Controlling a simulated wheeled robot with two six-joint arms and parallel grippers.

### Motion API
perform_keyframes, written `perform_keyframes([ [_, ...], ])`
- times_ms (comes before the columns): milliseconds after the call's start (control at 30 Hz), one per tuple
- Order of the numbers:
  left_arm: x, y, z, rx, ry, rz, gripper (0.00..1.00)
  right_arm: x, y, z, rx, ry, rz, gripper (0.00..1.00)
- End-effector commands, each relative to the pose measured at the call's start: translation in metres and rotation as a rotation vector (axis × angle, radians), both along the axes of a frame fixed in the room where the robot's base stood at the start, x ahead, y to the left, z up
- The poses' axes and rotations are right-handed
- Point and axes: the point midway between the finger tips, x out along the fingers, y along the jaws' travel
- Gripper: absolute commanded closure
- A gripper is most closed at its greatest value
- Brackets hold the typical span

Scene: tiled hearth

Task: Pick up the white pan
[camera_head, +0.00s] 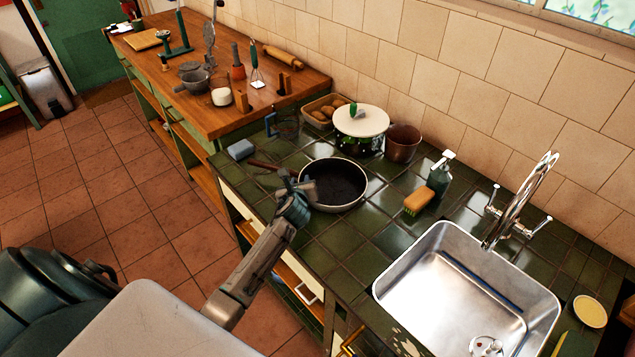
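The white pan (349,204) sits on the dark green tiled counter, right of the middle of the head view. It has a pale rim and outside and a dark inside. A thin brown handle (264,165) points from its side to the left. My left gripper (299,186) is at the pan's left edge, near where the handle meets it, and hides part of that joint. I cannot tell if it touches the pan or handle, or if its fingers are open or shut. My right gripper is not in view.
A white-lidded pot (361,122), a copper pot (403,143) and a basket (323,111) stand behind the pan. A soap bottle (440,174) and brush (419,202) are to its right. The steel sink (440,280) lies front right. A grey-blue block (240,149) lies left.

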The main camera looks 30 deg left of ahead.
Motion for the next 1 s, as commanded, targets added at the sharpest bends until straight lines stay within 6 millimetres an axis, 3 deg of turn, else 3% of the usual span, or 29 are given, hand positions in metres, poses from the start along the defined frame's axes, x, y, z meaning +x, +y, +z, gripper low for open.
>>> perform_keyframes([
  [67, -0.0002, -0.0001, 0.0001, 0.000, 0.000, 0.000, 0.74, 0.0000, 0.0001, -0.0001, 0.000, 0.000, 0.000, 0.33],
  [200, -0.0002, -0.0002, 0.0001, 0.000, 0.000, 0.000, 1.00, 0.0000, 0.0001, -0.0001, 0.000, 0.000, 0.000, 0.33],
  [1000, -0.0006, -0.0004, -0.0004, -0.001, 0.001, 0.001, 1.00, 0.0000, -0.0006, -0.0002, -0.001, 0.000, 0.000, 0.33],
])
